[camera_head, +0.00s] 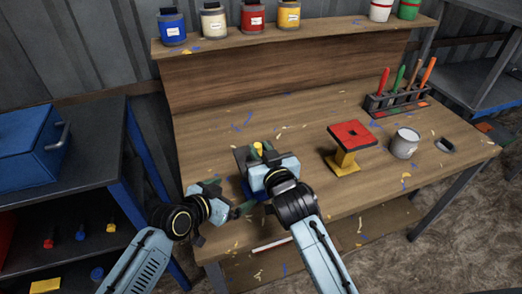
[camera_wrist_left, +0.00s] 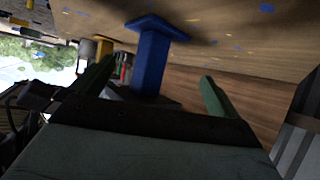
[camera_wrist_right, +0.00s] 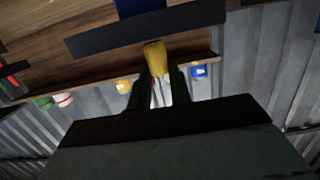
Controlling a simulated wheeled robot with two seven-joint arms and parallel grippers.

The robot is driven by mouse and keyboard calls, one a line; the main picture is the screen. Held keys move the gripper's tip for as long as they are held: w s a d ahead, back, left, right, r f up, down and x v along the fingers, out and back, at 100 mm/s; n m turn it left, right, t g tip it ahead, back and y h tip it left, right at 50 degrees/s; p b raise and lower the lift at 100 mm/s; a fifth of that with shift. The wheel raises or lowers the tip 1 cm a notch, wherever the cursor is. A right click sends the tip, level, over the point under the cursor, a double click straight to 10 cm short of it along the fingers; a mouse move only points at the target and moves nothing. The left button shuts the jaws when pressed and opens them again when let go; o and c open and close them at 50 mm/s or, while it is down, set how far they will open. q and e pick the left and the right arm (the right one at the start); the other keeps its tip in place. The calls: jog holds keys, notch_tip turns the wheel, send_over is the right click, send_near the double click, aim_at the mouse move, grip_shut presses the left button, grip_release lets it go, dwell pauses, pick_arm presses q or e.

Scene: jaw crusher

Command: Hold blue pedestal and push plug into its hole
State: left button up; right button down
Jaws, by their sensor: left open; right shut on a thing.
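The blue pedestal (camera_wrist_left: 152,62) stands on the workbench with a dark square top. In the head view its blue part (camera_head: 249,190) is mostly hidden behind my grippers. My right gripper (camera_head: 262,152) is shut on a yellow plug (camera_head: 258,147), close to the dark top plate. In the right wrist view the plug (camera_wrist_right: 155,57) sits between the fingertips and overlaps the plate's edge (camera_wrist_right: 145,31); I cannot tell whether they touch. The hole is hidden. My left gripper (camera_wrist_left: 155,85) is open, with the pedestal column showing between its green fingers, apparently not gripped.
A red-topped yellow pedestal (camera_head: 350,138) with a hole, a grey can (camera_head: 404,143) and a tool rack (camera_head: 397,103) stand to the right. Paint pots (camera_head: 213,20) line the back shelf. A dark shelf unit with a blue toolbox (camera_head: 30,145) is at left. Wood chips litter the bench.

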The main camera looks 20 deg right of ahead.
pick_arm(q)
jog(key=shift+s+d+m, duration=0.15)
jog(key=shift+d+m, duration=0.25)
jog(key=shift+d, duration=0.3)
jog(key=shift+x, duration=4.75)
jog(key=c, duration=1.3)
